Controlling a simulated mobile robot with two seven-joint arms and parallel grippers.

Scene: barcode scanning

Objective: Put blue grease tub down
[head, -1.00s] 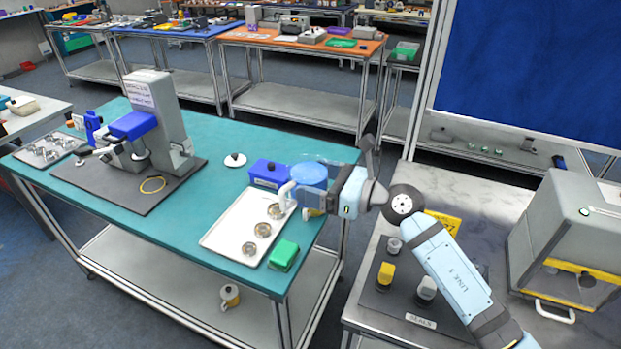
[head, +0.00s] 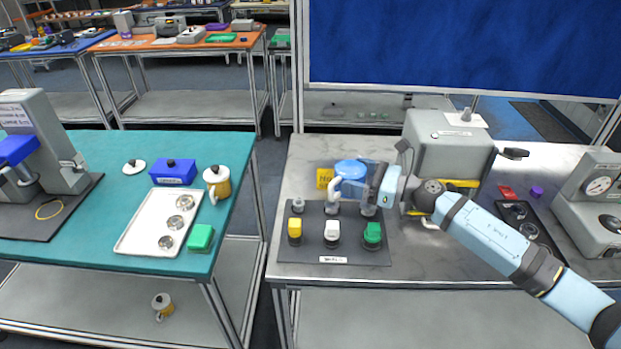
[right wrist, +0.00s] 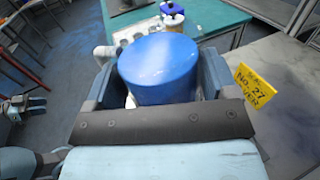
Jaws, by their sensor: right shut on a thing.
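The blue grease tub (head: 350,168) has a round blue top, and a white handle-like part shows at its left side. My right gripper (head: 362,187) is shut on it, over the back part of a dark mat (head: 290,247) on the metal-topped table (head: 262,270). Whether the tub touches anything below cannot be told. In the right wrist view the tub (right wrist: 160,68) sits upright-looking between the two fingers (right wrist: 157,85), its lower part hidden by the gripper.
The mat bears yellow (head: 294,228), white (head: 332,230) and green (head: 373,232) topped pieces. A yellow sign (head: 324,179) stands behind it, and a grey machine (head: 450,145) to the right. The teal table (head: 120,215) at left holds a white tray (head: 135,238) and a yellow mug (head: 218,184).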

